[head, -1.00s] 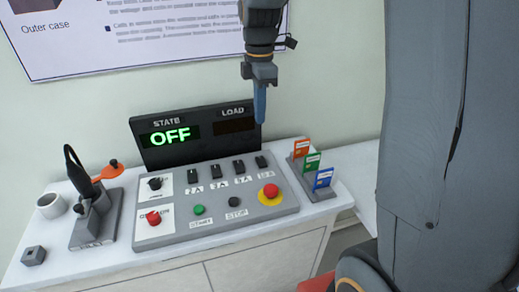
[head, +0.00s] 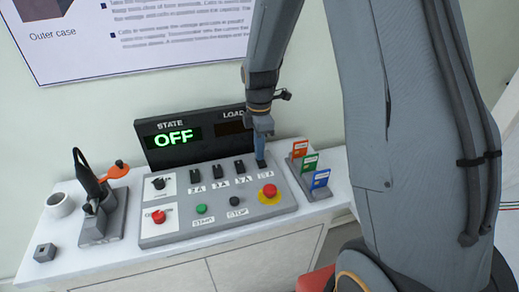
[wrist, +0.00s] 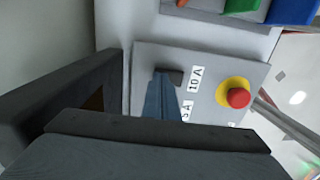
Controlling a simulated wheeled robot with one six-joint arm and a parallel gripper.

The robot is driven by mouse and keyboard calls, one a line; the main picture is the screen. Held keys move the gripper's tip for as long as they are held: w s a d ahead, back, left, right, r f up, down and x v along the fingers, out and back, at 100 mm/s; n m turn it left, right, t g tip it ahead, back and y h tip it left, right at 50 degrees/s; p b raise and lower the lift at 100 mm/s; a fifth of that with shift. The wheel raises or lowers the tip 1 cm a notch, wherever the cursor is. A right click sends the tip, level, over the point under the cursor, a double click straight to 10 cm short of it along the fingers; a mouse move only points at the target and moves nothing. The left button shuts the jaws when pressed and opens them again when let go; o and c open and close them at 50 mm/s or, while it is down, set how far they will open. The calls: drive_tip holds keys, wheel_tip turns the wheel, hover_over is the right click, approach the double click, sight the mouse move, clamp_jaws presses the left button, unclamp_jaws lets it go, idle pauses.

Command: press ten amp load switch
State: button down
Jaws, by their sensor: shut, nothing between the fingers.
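The grey control panel (head: 218,219) lies on the white counter with a row of dark load switches along its back. The ten amp switch (wrist: 176,75) shows in the wrist view as a dark block beside its "10 A" label (wrist: 195,79). My gripper (head: 261,160) is shut and empty, pointing down over the right end of the row.
The display (head: 175,137) behind the panel reads OFF under STATE, and its LOAD window is dark. A red emergency button (head: 269,190) on yellow stands in front of the switches. A card rack (head: 316,194) stands at right; a lever fixture (head: 98,222) and white cup (head: 60,205) at left.

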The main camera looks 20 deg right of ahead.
drive_tip(key=shift+f, duration=0.2)
idle(0.3)
drive_tip(key=shift+s, duration=0.1)
drive_tip(key=shift+s+r+p, duration=0.3)
drive_tip(key=shift+s+p, duration=0.2)
drive_tip(key=shift+s, duration=0.15)
drive_tip(key=shift+r, duration=0.1)
drive_tip(key=shift+r+p, duration=0.3)
drive_tip(key=shift+p, duration=0.05)
wheel_tip(320, 180, up, 13)
idle(0.4)
